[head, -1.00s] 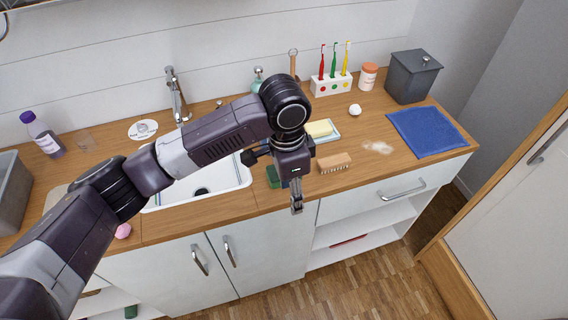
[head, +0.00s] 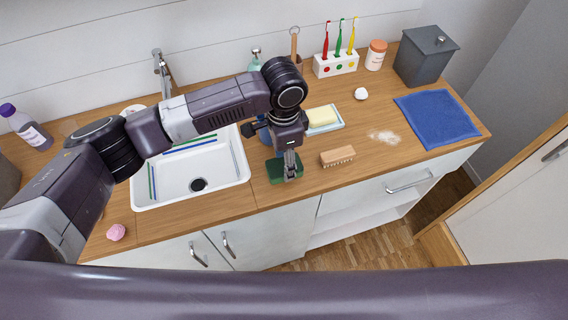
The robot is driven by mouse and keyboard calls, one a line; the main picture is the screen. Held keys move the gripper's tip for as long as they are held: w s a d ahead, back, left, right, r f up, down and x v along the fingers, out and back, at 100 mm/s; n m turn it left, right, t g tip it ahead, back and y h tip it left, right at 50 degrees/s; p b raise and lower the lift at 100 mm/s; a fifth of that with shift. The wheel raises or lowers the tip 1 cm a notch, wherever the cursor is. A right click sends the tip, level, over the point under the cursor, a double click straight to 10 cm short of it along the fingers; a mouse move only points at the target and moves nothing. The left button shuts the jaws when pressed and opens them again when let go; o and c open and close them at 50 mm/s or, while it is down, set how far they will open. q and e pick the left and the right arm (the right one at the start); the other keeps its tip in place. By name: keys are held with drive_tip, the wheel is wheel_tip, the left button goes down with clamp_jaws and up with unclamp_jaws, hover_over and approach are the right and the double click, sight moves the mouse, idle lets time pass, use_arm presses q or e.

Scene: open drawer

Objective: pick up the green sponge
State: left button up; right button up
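The green sponge (head: 274,172) lies on the wooden counter just right of the sink. My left gripper (head: 291,178) points down over the sponge, and its fingers hide part of it. The fingers look narrow from this angle; I cannot tell whether they are open or shut, or whether they touch the sponge. My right gripper is out of view.
A wooden brush (head: 338,156) lies close to the right of the sponge. A yellow soap bar (head: 322,117) on its dish is behind. The white sink (head: 215,187) is at the left. A blue cloth (head: 437,118) and white powder (head: 384,137) lie to the right.

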use_arm(q)
drive_tip(key=shift+s+f, duration=0.2)
drive_tip(key=shift+f, duration=0.4)
drive_tip(key=shift+s+f, duration=0.2)
drive_tip(key=shift+f, duration=0.35)
drive_tip(key=shift+d, duration=0.1)
drive_tip(key=shift+r, duration=0.15)
drive_tip(key=c, duration=0.9)
drive_tip(key=shift+w, duration=0.1)
drive_tip(key=shift+c, duration=0.3)
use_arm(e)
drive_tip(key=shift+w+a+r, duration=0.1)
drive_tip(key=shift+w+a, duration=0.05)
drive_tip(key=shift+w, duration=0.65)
use_arm(q)
drive_tip(key=shift+r, duration=0.1)
drive_tip(key=shift+c, duration=1.1)
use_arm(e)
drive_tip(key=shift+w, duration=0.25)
